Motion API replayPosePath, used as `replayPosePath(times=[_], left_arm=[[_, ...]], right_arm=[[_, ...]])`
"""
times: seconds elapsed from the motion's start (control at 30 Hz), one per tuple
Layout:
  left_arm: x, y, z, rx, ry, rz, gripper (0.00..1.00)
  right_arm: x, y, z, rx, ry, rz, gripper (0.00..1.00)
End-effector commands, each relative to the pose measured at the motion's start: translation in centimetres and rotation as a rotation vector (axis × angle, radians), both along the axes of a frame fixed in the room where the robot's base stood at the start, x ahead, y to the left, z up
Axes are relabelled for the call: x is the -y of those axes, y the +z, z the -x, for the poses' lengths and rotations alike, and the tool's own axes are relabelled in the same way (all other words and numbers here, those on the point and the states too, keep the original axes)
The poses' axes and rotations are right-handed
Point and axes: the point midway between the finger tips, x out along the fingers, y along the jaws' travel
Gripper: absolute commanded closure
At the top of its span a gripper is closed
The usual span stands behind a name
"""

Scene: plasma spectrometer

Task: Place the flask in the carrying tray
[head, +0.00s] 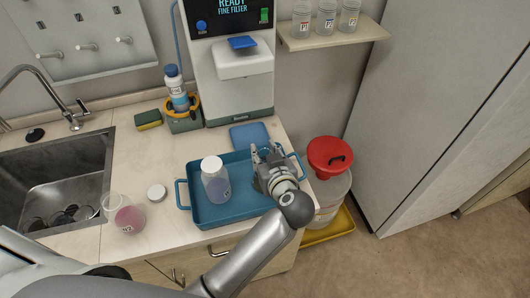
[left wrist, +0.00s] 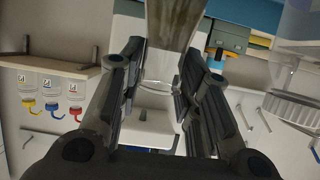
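A clear flask with pink liquid and a small label (head: 128,217) stands on the counter between the sink and the tray. The blue carrying tray (head: 236,214) has a handle at each end. A white-capped bottle with bluish liquid (head: 215,185) stands inside it, left of centre. My left gripper (head: 267,152) is above the right part of the tray, well away from the pink flask. In the left wrist view its two fingers (left wrist: 160,75) are spread apart. A brownish, partly see-through shape shows at the top behind them; I cannot tell what it is. My right gripper is not in view.
A white cap (head: 156,192) lies between flask and tray. The sink (head: 60,175) is at left.

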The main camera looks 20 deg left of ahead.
Motion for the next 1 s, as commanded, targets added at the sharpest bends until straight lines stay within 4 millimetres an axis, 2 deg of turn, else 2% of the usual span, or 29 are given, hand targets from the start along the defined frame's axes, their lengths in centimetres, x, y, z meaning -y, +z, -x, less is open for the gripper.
replayPosePath(times=[0.03,0.1,0.47,0.67,1.0], left_arm=[[0.0,0.0,0.0,0.000,0.000,0.000,0.58],[0.0,0.0,0.0,0.000,0.000,0.000,0.51],[0.0,0.2,0.0,0.003,0.000,0.001,0.51],[1.0,1.6,1.5,-0.003,-0.001,0.001,0.51],[4.1,3.9,6.1,-0.004,-0.001,0.001,0.51]], right_arm=[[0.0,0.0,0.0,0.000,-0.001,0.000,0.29],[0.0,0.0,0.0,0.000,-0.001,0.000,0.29],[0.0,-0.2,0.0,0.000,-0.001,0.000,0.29],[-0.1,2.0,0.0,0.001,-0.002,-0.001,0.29],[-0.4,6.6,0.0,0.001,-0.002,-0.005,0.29]])
